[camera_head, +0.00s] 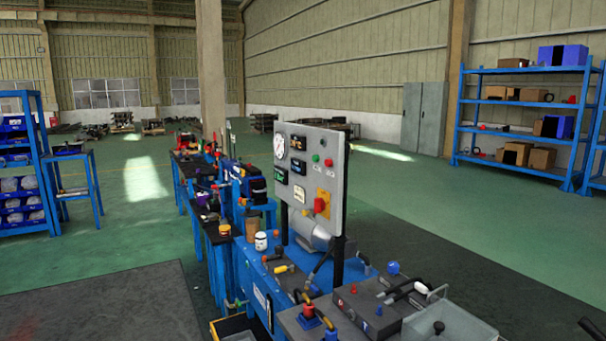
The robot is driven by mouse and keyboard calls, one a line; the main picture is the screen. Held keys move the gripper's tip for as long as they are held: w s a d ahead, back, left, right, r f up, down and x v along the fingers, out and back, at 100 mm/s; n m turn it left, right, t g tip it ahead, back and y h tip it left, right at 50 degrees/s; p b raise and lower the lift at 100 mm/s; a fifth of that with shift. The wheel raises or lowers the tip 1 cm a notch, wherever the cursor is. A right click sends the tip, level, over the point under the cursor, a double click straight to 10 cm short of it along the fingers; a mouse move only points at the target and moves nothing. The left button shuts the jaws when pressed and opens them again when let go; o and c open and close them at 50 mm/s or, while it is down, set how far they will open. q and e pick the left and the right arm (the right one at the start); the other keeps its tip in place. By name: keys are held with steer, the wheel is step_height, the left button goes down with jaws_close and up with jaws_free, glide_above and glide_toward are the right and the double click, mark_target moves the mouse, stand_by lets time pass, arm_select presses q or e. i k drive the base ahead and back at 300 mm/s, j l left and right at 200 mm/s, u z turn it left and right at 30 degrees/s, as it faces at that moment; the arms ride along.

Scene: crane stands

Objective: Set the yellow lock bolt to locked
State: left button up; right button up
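A small yellow piece with a pale metal end (283,268), which looks like the lock bolt, lies roughly level on the blue stand (258,285), below the grey control panel. It is too small to tell whether it sits locked or unlocked. Neither of my grippers shows clearly in the head view.
The upright grey panel (325,160) with gauges and a red button rises behind the bolt. A white-and-black canister (261,241) stands close by. A grey box (365,308) with hoses and a grey tray (450,325) are nearer. Open floor lies left and right.

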mark_target(309, 211)
steer(key=z, duration=0.45)
steer(key=i+j+z, duration=0.35)
steer(key=j, duration=0.2)
steer(key=i+j+z, duration=0.35)
steer(key=j, duration=0.3)
